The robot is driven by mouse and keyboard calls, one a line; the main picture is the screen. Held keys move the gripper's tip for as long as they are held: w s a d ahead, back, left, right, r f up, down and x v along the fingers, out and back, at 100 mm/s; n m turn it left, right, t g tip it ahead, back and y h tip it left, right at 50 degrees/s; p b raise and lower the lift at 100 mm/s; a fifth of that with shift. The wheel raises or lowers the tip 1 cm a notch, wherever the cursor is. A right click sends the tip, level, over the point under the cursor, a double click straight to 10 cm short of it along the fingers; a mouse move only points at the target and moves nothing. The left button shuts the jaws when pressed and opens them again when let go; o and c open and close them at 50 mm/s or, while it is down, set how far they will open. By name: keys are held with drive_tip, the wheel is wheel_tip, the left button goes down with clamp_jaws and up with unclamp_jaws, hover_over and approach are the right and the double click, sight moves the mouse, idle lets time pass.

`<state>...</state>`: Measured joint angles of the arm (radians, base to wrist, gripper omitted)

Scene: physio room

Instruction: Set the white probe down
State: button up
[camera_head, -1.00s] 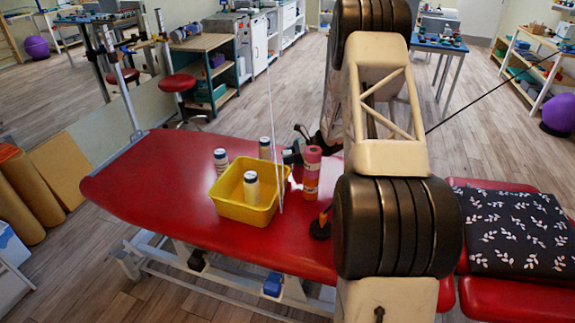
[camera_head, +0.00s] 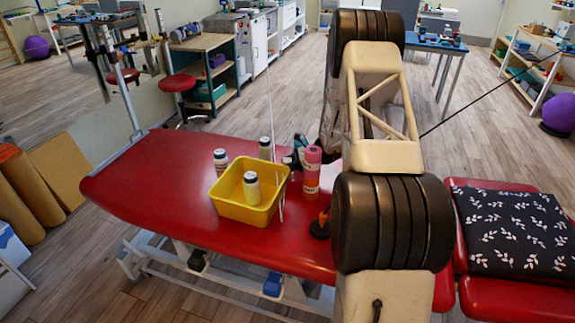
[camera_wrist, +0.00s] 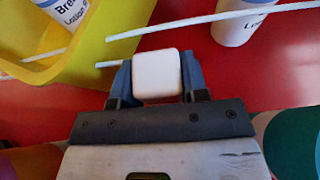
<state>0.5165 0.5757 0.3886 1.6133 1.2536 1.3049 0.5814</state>
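The white probe (camera_wrist: 157,75) shows in the wrist view as a rounded white block between the two blue-grey fingers of my gripper (camera_wrist: 158,82). The fingers touch it on both sides. It is over the red couch top, beside the yellow bin; I cannot tell whether it touches the couch. In the head view my gripper (camera_head: 296,157) is behind and to the right of the yellow bin, partly hidden by a pink bottle, and the probe cannot be made out there.
The yellow bin (camera_head: 243,212) on the red couch (camera_head: 150,180) holds a white bottle (camera_head: 251,188). Other bottles (camera_head: 220,160) stand behind it. The pink bottle (camera_head: 312,170) is close to my gripper. Thin white rods (camera_wrist: 210,20) cross near the bin. The couch's left part is clear.

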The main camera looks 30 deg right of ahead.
drive_tip(key=o, duration=0.4)
drive_tip(key=shift+o, duration=0.2)
drive_tip(key=shift+r, duration=0.1)
drive_tip(key=shift+r, duration=0.1)
drive_tip(key=v, duration=1.2)
idle(0.5)
